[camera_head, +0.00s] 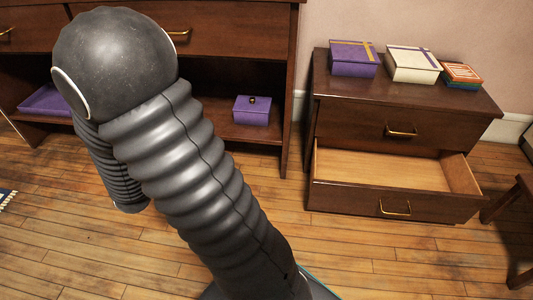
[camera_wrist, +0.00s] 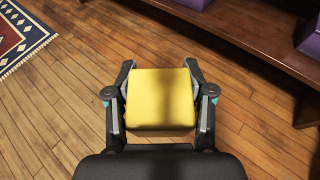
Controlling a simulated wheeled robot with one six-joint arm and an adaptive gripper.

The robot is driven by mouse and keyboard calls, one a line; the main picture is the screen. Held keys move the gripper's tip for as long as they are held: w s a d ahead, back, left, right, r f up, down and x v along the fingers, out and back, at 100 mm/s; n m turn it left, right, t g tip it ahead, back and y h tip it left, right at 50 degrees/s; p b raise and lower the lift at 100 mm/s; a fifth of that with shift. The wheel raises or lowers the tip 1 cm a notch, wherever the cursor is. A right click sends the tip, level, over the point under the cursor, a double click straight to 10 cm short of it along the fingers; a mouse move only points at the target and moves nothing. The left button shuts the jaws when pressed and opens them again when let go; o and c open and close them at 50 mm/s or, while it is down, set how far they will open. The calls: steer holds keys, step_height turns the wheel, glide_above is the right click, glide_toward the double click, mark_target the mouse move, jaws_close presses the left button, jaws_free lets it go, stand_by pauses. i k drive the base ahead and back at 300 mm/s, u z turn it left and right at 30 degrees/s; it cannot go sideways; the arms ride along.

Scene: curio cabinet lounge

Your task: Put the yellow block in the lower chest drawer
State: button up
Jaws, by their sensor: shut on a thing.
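In the wrist view, my gripper (camera_wrist: 160,100) is shut on the yellow block (camera_wrist: 160,98), with one finger against each side. Wooden floor shows around and beyond the block. The block and gripper do not show in the head view, where my arm covers much of the left. The chest (camera_head: 370,125) stands at the right in the head view. Its lower drawer (camera_head: 396,203) is pulled open, and the part of its inside that shows is bare. Its upper drawer (camera_head: 395,132) is closed.
A purple box (camera_head: 353,60), a cream box (camera_head: 412,65) and small stacked boxes (camera_head: 461,75) sit on the chest. A dark cabinet (camera_head: 240,55) holds a purple box (camera_head: 252,110) and a purple tray (camera_head: 45,101). A stool (camera_head: 515,215) stands close right of the open drawer. A rug (camera_wrist: 22,30) lies left.

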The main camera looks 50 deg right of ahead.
mark_target(382, 178)
steer(key=u, duration=1.55)
steer(key=k, duration=1.3)
steer(key=z, duration=2.35)
